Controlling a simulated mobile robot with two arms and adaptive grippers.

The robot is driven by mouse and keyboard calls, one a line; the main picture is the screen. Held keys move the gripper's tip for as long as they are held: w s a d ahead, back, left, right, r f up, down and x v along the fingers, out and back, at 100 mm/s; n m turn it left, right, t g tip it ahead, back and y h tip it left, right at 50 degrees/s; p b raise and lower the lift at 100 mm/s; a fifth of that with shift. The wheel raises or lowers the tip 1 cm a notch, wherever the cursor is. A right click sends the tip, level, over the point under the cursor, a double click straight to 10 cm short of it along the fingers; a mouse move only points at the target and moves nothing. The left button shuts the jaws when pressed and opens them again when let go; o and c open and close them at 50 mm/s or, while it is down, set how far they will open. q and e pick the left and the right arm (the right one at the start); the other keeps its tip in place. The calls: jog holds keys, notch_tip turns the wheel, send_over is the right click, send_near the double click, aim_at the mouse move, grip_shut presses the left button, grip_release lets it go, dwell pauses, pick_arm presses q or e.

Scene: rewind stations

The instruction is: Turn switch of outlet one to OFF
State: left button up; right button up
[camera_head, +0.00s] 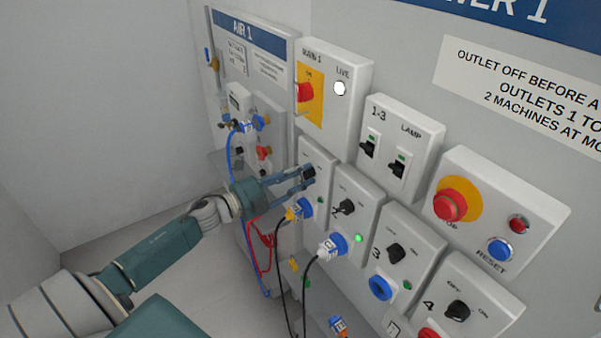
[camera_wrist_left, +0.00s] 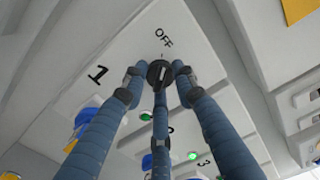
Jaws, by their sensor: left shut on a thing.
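The panel of outlet one (camera_head: 318,152) is the leftmost of the numbered outlets. Its black rotary switch (camera_wrist_left: 158,72) sits below the word OFF in the left wrist view, and a pale line on the knob points roughly towards that word. My left gripper (camera_head: 308,173) is shut on this switch, with its blue fingers around the knob in the left wrist view (camera_wrist_left: 160,78). The fingers partly cover the knob. The small green lamp (camera_wrist_left: 147,115) of outlet one looks dim. A blue and yellow plug (camera_head: 297,211) sits in outlet one's socket. My right gripper is not in view.
Outlet two (camera_head: 353,200) has a white and blue plug (camera_head: 332,246) and a bright green lamp. Outlets three (camera_head: 415,240) and four (camera_head: 485,295) lie to the right. Black cables hang below the plugs. The main switch box (camera_head: 350,60) is above.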

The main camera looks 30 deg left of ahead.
pick_arm(q)
jog(key=shift+s+d+f+n, duration=0.15)
jog(key=shift+f+n, duration=0.1)
jog(key=shift+n, duration=0.35)
jog(key=o, duration=0.9)
jog(key=shift+o, duration=1.3)
jog(key=shift+r, duration=0.15)
jog(key=v, duration=1.2)
